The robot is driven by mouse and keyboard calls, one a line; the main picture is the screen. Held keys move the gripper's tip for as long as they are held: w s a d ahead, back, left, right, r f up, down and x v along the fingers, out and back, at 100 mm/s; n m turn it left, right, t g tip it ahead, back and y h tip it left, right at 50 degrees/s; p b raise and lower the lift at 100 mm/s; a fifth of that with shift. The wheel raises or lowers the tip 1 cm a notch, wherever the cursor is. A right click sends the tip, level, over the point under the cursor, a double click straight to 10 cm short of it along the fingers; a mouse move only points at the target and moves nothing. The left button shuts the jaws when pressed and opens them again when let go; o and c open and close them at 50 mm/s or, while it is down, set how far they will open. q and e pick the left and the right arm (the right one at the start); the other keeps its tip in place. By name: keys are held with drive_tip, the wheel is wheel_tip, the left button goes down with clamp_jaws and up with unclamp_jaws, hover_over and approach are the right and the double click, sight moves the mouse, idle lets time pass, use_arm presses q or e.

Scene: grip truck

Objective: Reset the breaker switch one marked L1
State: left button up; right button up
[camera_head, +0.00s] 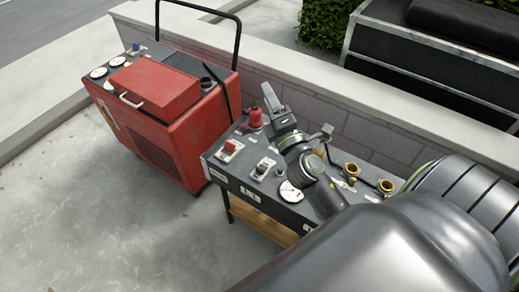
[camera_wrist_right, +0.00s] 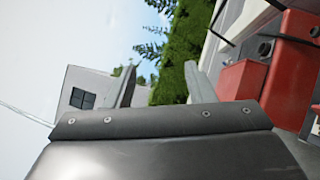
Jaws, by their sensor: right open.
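A dark breaker panel (camera_head: 240,170) forms the top of a bench in the head view. On its left part sit a switch with a red lever (camera_head: 230,147) and a switch with a lighter lever (camera_head: 265,168). White front lettering (camera_head: 250,192) is too small to read surely, so I cannot tell which switch is L1. My right gripper (camera_head: 298,114) is above the panel's back part, up and right of both switches, apart from them. In the right wrist view its two fingers (camera_wrist_right: 158,88) stand apart with nothing between them. My left gripper is out of view.
The panel also carries a red knob (camera_head: 255,118), a round gauge (camera_head: 290,191) and brass-coloured sockets (camera_head: 352,169). A red machine (camera_head: 165,115) with a black handle stands to the left. A low wall (camera_head: 360,125) runs behind. Pavement in front is clear.

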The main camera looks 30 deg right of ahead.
drive_tip(key=w+a+r+n+y, duration=0.1)
drive_tip(key=w+a+n+y, duration=0.1)
drive_tip(key=a+n+y, duration=0.35)
drive_tip(key=w+a+r+n+y, duration=0.1)
drive_tip(key=w+a+n+y, duration=0.15)
drive_tip(key=n+y, duration=0.6)
drive_tip(key=w+a+f+n+g+y, duration=0.1)
drive_tip(key=a+f+n+g+y, duration=0.25)
drive_tip(key=n, duration=0.65)
drive_tip(key=n+g+h, duration=1.4)
drive_tip(key=n+g, duration=0.2)
drive_tip(key=g, duration=0.1)
hover_over(260, 169)
wheel_tip(260, 169, down, 15)
drive_tip(key=shift+y, duration=0.25)
drive_tip(key=f+b, duration=1.2)
drive_tip(key=shift+w+d+f+b, duration=0.1)
drive_tip(key=shift+w+b, duration=0.2)
drive_tip(key=shift+b, duration=0.1)
wheel_tip(260, 169, down, 3)
drive_tip(key=b, duration=0.2)
drive_tip(key=shift+b, duration=0.3)
drive_tip(key=shift+f+b, duration=0.65)
drive_tip(key=shift+f, duration=0.15)
